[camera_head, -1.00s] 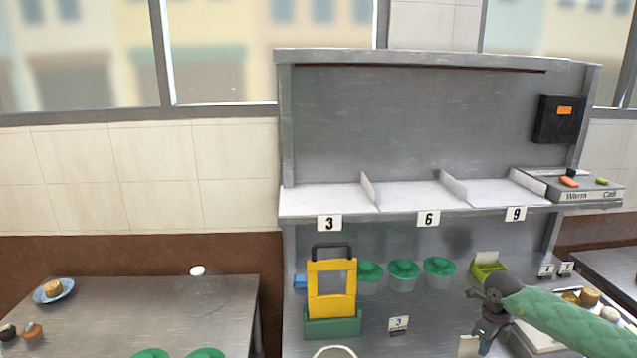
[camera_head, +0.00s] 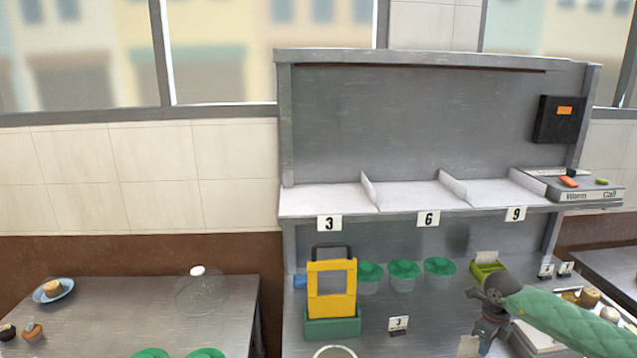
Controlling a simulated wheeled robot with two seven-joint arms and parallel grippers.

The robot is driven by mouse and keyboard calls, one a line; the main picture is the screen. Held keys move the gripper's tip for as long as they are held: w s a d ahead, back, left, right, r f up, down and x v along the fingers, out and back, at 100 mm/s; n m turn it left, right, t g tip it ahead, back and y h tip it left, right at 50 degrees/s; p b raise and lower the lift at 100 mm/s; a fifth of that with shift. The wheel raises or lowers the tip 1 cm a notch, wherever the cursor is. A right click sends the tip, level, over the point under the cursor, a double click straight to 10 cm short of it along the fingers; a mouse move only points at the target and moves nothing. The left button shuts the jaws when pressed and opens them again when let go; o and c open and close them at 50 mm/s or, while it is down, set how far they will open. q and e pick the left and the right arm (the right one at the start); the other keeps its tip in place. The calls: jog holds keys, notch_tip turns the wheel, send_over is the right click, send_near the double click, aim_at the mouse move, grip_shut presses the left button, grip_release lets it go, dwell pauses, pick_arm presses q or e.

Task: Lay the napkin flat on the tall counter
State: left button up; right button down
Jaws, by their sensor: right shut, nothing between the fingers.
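My right gripper (camera_head: 487,342) comes in from the right on a green-sleeved arm, pointing down over the metal counter (camera_head: 432,328). It is shut and empty. A green box (camera_head: 488,270) with a pale sheet (camera_head: 487,257) standing out of its top is just behind the gripper; I cannot tell whether the sheet is a napkin. A small pale piece (camera_head: 468,346) shows at the bottom edge, left of the fingers, and I cannot tell what it is. No napkin is clearly seen lying flat. My left gripper is out of view.
A yellow-and-green stand (camera_head: 331,296) and several green-lidded tubs (camera_head: 403,271) stand on the counter. Above is a shelf (camera_head: 325,199) with dividers and number tags. A lower table (camera_head: 130,310) at left holds a clear dome (camera_head: 200,292) and a blue plate (camera_head: 66,291).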

jog(key=shift+w, duration=0.1)
jog(key=shift+w+a+b, duration=0.15)
jog(key=shift+w+b, duration=0.75)
jog(key=shift+w, duration=0.95)
jog(key=shift+w+a+b, duration=0.15)
jog(key=shift+w+b, duration=0.7)
jog(key=shift+w, duration=0.95)
notch_tip(320, 180, up, 8)
jog(key=p, duration=0.2)
